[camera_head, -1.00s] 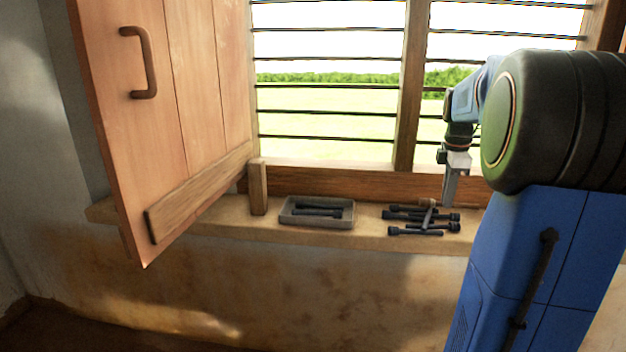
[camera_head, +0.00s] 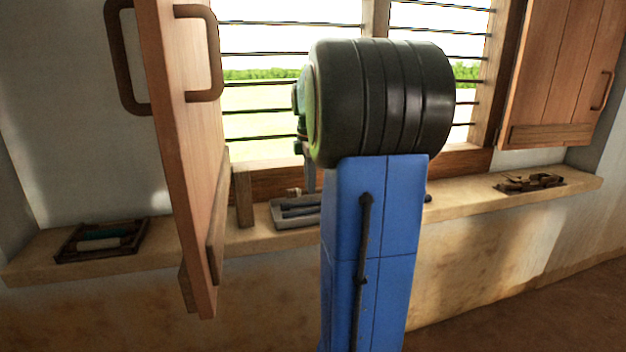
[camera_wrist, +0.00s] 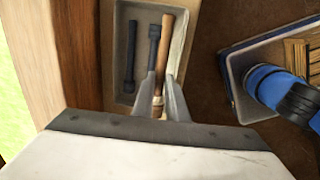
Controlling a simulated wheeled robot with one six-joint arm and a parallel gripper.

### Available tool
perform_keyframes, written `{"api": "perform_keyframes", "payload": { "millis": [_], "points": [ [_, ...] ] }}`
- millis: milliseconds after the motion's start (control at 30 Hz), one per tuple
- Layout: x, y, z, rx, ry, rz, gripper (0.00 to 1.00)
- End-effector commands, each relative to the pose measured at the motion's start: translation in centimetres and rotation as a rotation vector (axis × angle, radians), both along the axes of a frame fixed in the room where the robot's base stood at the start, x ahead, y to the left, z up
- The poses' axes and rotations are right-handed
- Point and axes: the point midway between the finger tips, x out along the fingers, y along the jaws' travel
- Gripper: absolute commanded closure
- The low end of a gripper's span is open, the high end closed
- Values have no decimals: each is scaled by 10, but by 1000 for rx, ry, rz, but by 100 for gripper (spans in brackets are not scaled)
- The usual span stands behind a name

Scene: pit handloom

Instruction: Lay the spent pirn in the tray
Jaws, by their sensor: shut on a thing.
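A brown wooden pirn (camera_wrist: 166,42) is between the fingertips of my gripper (camera_wrist: 160,80), which is shut on it. In the wrist view it overlaps the grey tray (camera_wrist: 117,60); I cannot tell whether it touches the tray. Two dark pirns, one on the left (camera_wrist: 130,58) and one in the middle (camera_wrist: 154,48), lie in the tray beside it. In the head view the tray (camera_head: 291,225) sits on the sill, partly behind my arm, with my gripper (camera_head: 309,188) at its back.
A wooden shutter (camera_head: 175,140) stands open left of the tray, with a wooden block (camera_head: 243,196) between. A dark frame with spools (camera_head: 102,241) lies at the sill's left, and another tray of small items (camera_head: 528,183) at its right. Barred windows stand behind.

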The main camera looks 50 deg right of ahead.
Motion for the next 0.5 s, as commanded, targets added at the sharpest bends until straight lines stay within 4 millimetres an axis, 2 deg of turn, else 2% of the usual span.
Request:
{"api": "perform_keyframes", "payload": {
  "millis": [500],
  "points": [
    [-1,0,-42,1,2,0,100]
  ]
}}
